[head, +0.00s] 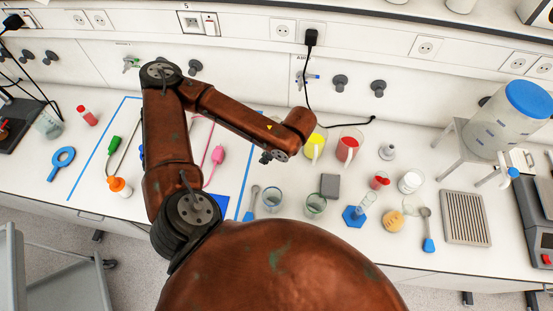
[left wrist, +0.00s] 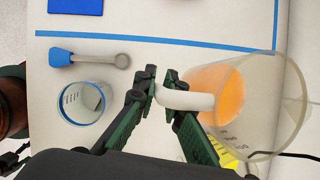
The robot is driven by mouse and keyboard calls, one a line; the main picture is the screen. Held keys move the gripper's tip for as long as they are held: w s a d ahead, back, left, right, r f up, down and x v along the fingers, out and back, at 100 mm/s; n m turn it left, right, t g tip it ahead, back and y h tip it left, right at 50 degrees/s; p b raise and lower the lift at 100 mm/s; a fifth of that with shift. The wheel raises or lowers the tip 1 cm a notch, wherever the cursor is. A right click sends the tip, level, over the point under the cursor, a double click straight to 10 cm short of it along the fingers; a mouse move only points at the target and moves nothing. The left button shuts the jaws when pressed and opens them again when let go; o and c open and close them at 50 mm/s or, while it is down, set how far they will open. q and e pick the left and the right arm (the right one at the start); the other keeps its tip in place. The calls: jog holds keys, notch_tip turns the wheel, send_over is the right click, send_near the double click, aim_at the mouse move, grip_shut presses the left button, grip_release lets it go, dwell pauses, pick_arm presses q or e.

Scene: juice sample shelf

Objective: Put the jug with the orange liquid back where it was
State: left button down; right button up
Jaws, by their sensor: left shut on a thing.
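The jug with the orange liquid (left wrist: 232,95) is at the right of the left wrist view, clear-walled with a white handle (left wrist: 185,99). My left gripper (left wrist: 160,88) is shut on that handle. In the head view my left arm hides the jug, and only a small dark part of the gripper (head: 266,157) shows under the wrist. I cannot tell whether the jug's base touches the bench. My right gripper is not in view.
A yellow jug (head: 320,140) and a red jug (head: 350,144) stand close by, right of the arm. Blue tape (head: 247,180) marks an area to the left.

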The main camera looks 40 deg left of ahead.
pick_arm(q)
jog(key=w+f, duration=0.2)
jog(key=w+a+f, duration=0.1)
jog(key=w+f, duration=0.1)
jog(key=shift+a+f, duration=0.2)
jog(key=shift+w+a+f, duration=0.1)
jog(key=shift+w+f, duration=0.5)
jog(key=shift+w, duration=0.1)
jog(key=shift+w+a+f, duration=0.1)
jog(key=shift+w+f, duration=0.15)
jog(key=shift+f, duration=0.25)
jog(key=f, duration=0.3)
jog(key=shift+w+f, duration=0.15)
jog(key=shift+w, duration=0.1)
jog(key=shift+s, duration=0.15)
jog(key=shift+f, duration=0.1)
jog(key=c, duration=2.2)
grip_release()
jog(key=shift+c, duration=0.2)
jog(key=shift+o, duration=1.1)
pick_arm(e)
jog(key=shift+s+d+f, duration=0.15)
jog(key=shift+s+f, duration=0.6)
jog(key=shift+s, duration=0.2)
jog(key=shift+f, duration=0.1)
